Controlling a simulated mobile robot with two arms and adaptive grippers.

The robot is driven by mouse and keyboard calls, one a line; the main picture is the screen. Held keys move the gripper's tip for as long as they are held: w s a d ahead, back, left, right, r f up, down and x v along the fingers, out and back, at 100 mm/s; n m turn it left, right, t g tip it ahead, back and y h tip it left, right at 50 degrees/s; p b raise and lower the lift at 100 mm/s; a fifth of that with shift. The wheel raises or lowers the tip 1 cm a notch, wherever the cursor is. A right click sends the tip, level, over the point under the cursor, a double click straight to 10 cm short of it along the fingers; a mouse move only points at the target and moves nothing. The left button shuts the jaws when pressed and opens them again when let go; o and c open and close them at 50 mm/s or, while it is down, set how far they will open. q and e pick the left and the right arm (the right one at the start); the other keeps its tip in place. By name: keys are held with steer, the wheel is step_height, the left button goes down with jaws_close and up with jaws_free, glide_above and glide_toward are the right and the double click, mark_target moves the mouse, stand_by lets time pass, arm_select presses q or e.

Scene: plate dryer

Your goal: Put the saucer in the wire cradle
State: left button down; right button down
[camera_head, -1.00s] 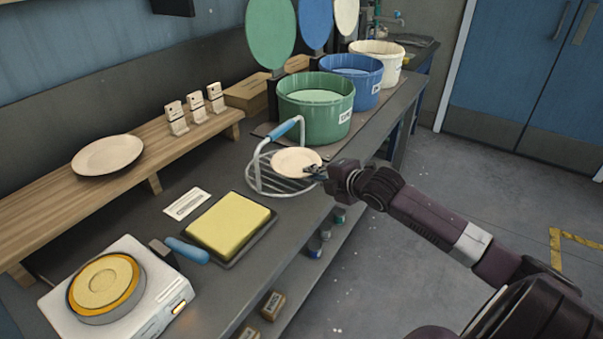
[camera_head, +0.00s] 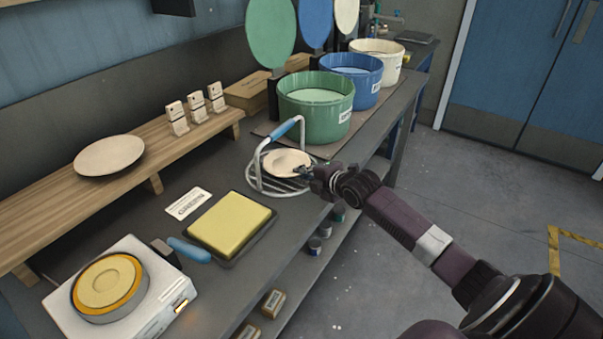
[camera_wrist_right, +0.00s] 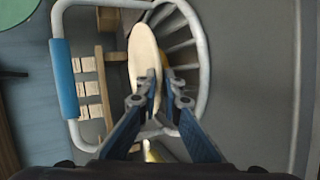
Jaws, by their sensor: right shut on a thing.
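The cream saucer (camera_head: 285,161) is at the wire cradle, over its wire base. My right gripper (camera_head: 303,171) is shut on the saucer's near right edge. The wire cradle (camera_head: 255,172) is a grey wire frame with a blue-sleeved handle, standing on the dark bench. In the right wrist view, the saucer (camera_wrist_right: 143,62) shows narrow between the two fingers, with the cradle's wires (camera_wrist_right: 181,36) beside and behind it. I cannot tell whether the saucer touches the wires. My left gripper is not in view.
A green tub (camera_head: 316,112) stands just behind the cradle, with blue (camera_head: 351,82) and cream (camera_head: 383,62) tubs beyond. A yellow sponge pad (camera_head: 230,225) on a dark tray lies nearer. Another plate (camera_head: 108,156) rests on the wooden shelf (camera_head: 60,208).

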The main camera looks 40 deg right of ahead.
steer(key=c, duration=2.4)
jaws_free()
steer(key=shift+f, duration=0.1)
steer(key=shift+s+r, duration=0.1)
steer(key=shift+r, duration=0.1)
steer(key=shift+s, duration=0.3)
steer(key=v, duration=1.1)
steer(key=shift+r, duration=0.25)
